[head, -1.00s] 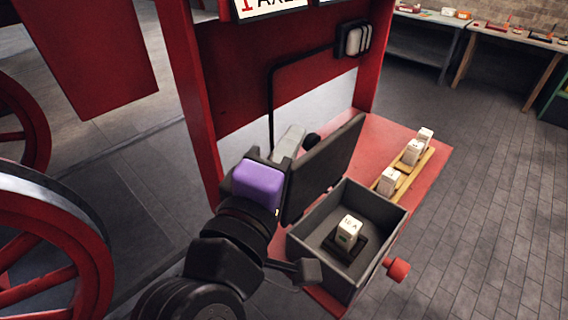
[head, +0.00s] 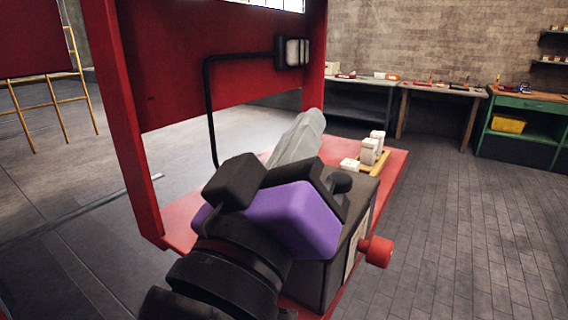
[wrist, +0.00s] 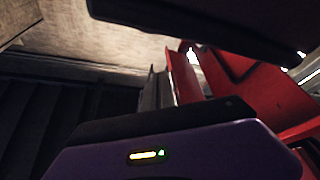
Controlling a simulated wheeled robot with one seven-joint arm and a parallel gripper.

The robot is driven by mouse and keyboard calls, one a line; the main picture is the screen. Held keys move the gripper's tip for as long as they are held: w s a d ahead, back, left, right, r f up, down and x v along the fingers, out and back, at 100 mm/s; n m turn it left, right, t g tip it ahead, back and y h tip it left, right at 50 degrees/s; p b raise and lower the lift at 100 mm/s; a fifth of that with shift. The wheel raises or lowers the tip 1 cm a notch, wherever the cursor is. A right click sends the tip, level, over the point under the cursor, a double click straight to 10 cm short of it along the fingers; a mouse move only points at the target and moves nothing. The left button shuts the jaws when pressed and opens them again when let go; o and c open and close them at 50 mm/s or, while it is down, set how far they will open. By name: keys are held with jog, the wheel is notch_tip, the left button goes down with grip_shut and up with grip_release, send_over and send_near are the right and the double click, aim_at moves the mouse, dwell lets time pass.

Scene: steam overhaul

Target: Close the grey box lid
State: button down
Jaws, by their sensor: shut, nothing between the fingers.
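The grey box (head: 318,282) stands on the red platform, mostly behind my arm in the head view. Its grey lid (head: 362,192) lies down over the top, and no open interior shows. My arm covers much of the lid and its near edge, so I cannot tell whether it sits fully flush. My gripper (head: 339,184) is shut and empty, over the lid; its fingertips are largely hidden behind my purple and black wrist. The wrist view does not clearly show the box or lid.
White blocks (head: 370,150) stand on a wooden strip on the red platform (head: 394,165) behind the box. A red knob (head: 376,251) sticks out at the box's right. A red post (head: 128,120) rises at left. Grey floor is free at right.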

jog(key=d+f+m+h+b, duration=0.1)
jog(key=m+b, duration=0.1)
jog(key=s+f+m+h+b, duration=0.1)
jog(key=f+m+b, duration=0.1)
jog(key=b, duration=0.1)
jog(key=s+d+f+m+g+h+b, duration=0.1)
jog(key=m+b, duration=0.1)
jog(key=b, duration=0.1)
jog(key=shift+d+f+m, duration=0.15)
jog(key=shift+d+m, duration=0.15)
jog(key=shift+s+d+f+b, duration=0.25)
jog(key=shift+f+b, duration=0.25)
jog(key=shift+b, duration=0.35)
jog(key=shift+f, duration=0.15)
